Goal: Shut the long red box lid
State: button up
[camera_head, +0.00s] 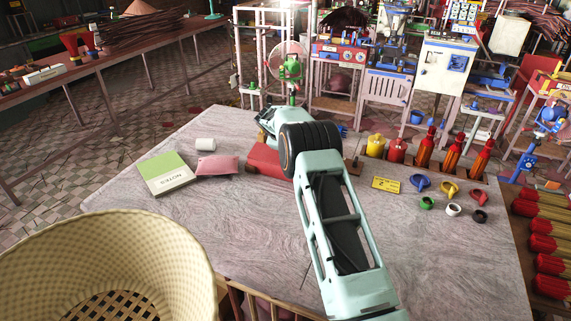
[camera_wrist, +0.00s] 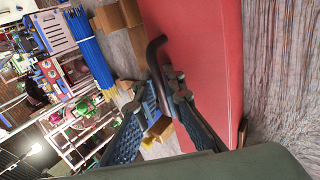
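The long red box (camera_head: 264,160) lies on the grey table at its back middle. My arm crosses over it in the head view and hides much of it. In the wrist view its smooth red face (camera_wrist: 200,50) fills the middle right. A dark curved handle (camera_wrist: 153,52) shows at that face's left edge. My gripper (camera_wrist: 158,90) is at the handle, its two fingertips close together on either side of the handle's lower part. Whether they press on it is unclear. How far the lid stands open cannot be told from these views.
A green notebook (camera_head: 167,173), pink packet (camera_head: 218,165) and white roll (camera_head: 205,144) lie left of the box. A woven basket (camera_head: 190,245) is at front left. The table's front middle is bare.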

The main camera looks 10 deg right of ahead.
jog(key=shift+w+d+f, duration=0.1)
jog(key=shift+w+f, duration=0.05)
jog(key=shift+f, duration=0.1)
jog(key=shift+w+d+f+b, duration=0.2)
jog(key=shift+w+f+b, duration=0.1)
jog(key=shift+f+b, duration=0.2)
dwell(0.3)
jog(key=o, duration=1.1)
jog(key=shift+r, duration=0.15)
jog(key=shift+r+p, duration=1.6)
jog(key=shift+r, duration=1.8)
